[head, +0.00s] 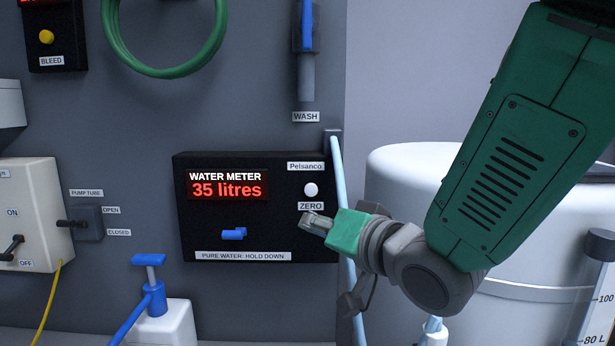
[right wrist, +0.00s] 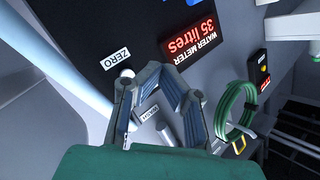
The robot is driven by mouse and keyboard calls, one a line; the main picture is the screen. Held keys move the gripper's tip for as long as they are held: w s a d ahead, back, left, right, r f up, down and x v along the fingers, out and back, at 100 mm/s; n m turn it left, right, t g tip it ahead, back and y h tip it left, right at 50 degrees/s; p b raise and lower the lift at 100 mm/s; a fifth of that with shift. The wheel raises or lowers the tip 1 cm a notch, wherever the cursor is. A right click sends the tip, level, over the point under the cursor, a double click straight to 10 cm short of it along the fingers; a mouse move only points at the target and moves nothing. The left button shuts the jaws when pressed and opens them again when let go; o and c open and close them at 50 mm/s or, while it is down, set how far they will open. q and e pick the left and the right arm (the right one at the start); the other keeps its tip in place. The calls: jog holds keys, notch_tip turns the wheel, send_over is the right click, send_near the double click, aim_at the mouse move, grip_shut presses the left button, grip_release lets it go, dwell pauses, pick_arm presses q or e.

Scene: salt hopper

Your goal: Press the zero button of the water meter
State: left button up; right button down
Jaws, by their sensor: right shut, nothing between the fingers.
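The water meter (head: 275,235) is a black box on the grey wall, with a red display reading 35 litres. Its white round zero button (head: 311,189) sits above the ZERO label at the box's right side. My right gripper (head: 308,220) is shut and empty, its fingertips just below the ZERO label in the head view. I cannot tell if it touches the panel. In the right wrist view the button (right wrist: 127,73) shows partly, beside the fingers, near the ZERO label (right wrist: 115,58). My left gripper is not in view.
A pale blue hose (head: 341,190) runs down right of the box. A white tank (head: 405,165) stands behind my right arm. A white pump bottle (head: 168,325) stands below left.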

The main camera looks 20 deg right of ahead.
aim_at(311, 190)
jog(key=w+d, duration=0.1)
jog(key=w, duration=0.1)
jog(key=w+d+r, duration=0.1)
jog(key=w, duration=0.2)
jog(key=w+d, duration=0.1)
jog(key=w, duration=0.1)
jog(key=shift+w+r+p, duration=0.15)
jog(key=shift+w+p, duration=0.15)
jog(key=shift+p, duration=0.05)
jog(key=shift+w+a, duration=0.1)
jog(key=shift+w, duration=0.15)
jog(key=shift+w+a+r, duration=0.1)
jog(key=shift+w+a, duration=0.05)
jog(key=shift+a, duration=0.55)
jog(key=shift+d, duration=0.8)
jog(key=shift+a, duration=0.65)
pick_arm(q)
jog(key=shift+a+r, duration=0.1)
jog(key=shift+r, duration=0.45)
